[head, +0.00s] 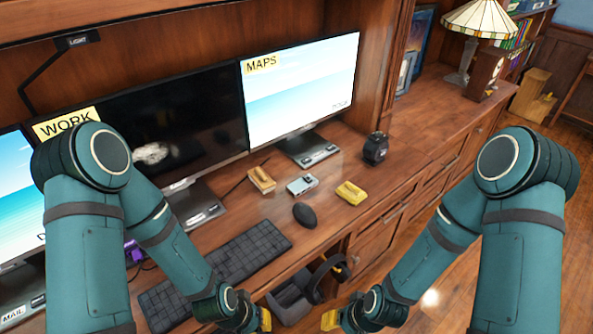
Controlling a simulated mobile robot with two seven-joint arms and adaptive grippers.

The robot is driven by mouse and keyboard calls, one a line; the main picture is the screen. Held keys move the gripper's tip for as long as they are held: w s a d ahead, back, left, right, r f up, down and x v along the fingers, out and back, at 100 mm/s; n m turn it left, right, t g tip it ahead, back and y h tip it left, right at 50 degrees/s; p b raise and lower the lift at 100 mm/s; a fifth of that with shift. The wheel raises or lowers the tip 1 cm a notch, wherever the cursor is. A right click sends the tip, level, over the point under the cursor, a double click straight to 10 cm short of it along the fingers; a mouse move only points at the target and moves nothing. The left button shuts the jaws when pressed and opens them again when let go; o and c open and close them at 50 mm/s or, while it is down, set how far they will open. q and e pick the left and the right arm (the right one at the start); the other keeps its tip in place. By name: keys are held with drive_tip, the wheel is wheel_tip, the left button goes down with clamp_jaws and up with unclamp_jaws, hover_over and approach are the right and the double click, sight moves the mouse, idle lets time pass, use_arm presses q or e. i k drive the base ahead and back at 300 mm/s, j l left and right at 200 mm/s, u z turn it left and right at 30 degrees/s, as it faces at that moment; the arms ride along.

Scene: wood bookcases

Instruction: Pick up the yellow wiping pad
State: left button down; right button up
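A small yellow block that looks like the wiping pad (350,193) lies on the wooden desk, right of the black mouse (304,215). A tan-yellow object (261,180) lies farther left, in front of the monitors; its kind is unclear. My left gripper (264,319) is at the bottom edge of the head view, below the keyboard, well short of the yellow pad. My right gripper (330,320) is at the bottom edge too, below the pad and apart from it. Both are mostly cut off or hidden by my wrists, so their opening cannot be judged.
The keyboard (238,254) lies left of the mouse. A pale blue-grey gadget (302,185) sits between the two yellowish objects. A black round device (375,148) stands behind the pad. Monitors (299,90) line the back. A black headset (325,277) is below the desk edge.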

sight(352, 190)
drive_tip(key=l+u, duration=0.1)
drive_tip(key=u, duration=0.8)
drive_tip(key=l+u, duration=0.35)
drive_tip(key=l, duration=0.15)
drive_tip(key=k+l+u, duration=0.15)
drive_tip(key=l+u, duration=0.25)
